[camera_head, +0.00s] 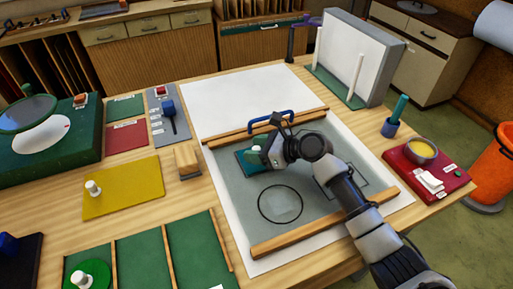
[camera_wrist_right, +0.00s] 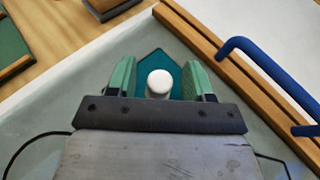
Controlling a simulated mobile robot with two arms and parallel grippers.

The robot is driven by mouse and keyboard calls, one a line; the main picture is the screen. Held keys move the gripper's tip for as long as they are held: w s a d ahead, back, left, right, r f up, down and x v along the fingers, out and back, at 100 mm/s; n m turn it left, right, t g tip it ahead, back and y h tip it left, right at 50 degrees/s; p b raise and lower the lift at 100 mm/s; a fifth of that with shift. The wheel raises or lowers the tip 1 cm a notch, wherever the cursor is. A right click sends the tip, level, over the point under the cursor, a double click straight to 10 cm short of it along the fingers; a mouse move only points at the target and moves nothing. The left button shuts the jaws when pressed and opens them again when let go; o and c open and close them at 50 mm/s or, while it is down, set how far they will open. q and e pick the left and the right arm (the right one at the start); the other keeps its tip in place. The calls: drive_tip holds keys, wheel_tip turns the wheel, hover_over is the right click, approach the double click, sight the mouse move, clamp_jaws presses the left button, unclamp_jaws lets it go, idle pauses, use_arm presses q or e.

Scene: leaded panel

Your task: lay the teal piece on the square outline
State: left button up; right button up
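The teal piece (camera_head: 243,162) lies on the grey panel (camera_head: 232,190) near its upper left, by the upper wooden strip. It has a white knob; in the right wrist view the piece (camera_wrist_right: 150,58) shows a pointed far edge. My right gripper (camera_wrist_right: 159,80) is open, with green fingers on both sides of the white knob (camera_wrist_right: 159,83) and visible gaps. It also shows over the piece in the head view (camera_head: 262,152). The square outline (camera_head: 362,186) is on the panel's right, partly hidden by my right arm. My left gripper is out of view.
Wooden strips (camera_head: 275,243) border the panel. A blue handle (camera_head: 271,115) stands behind the piece. A yellow square (camera_head: 130,185) with a white knob lies left.

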drive_tip(key=shift+r, duration=0.1)
drive_tip(key=shift+d+r, duration=0.1)
drive_tip(key=shift+d, duration=0.1)
drive_tip(key=v, duration=1.1)
drive_tip(key=shift+s+d+r, duration=0.15)
drive_tip(key=shift+d+r, duration=0.1)
drive_tip(key=shift+r, duration=0.1)
